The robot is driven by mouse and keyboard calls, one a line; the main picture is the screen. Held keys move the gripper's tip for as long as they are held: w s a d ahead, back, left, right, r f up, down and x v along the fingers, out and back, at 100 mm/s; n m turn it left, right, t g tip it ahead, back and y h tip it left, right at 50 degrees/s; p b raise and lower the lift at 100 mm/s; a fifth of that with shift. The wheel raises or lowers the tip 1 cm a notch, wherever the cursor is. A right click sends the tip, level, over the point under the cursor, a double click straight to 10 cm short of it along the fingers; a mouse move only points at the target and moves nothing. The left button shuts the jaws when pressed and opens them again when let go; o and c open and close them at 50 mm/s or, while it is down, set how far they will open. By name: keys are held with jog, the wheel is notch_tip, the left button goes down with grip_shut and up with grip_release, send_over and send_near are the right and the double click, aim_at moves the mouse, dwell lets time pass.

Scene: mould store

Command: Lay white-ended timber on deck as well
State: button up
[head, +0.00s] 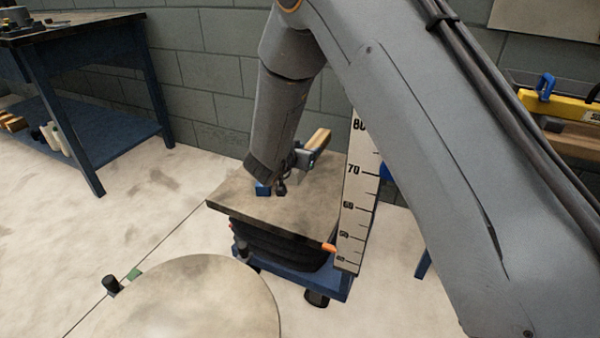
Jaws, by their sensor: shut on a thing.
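The deck (300,222) is a worn brown-grey top on a blue wheeled lift cart with dark bellows. My gripper (283,186) reaches down over its back part, partly hidden by my own arm. A pale wooden timber (319,139) sticks out behind and right of the gripper, tilted in the picture. The gripper appears shut on this timber; its fingertips and the grip are small and partly hidden. I cannot make out a white end. A small blue piece (263,188) shows left of the gripper at the deck; I cannot tell what it belongs to.
A height scale (354,205) with an orange pointer (328,247) stands at the deck's right edge. A round pale top (200,300) is in front. A blue workbench (80,80) stands left. A yellow level (560,105) is at right. The deck's front is bare.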

notch_tip(320, 180, down, 9)
jog(key=shift+d+r+b, duration=0.1)
jog(key=shift+b, duration=1.15)
jog(key=shift+f, duration=0.2)
jog(key=o, duration=1.3)
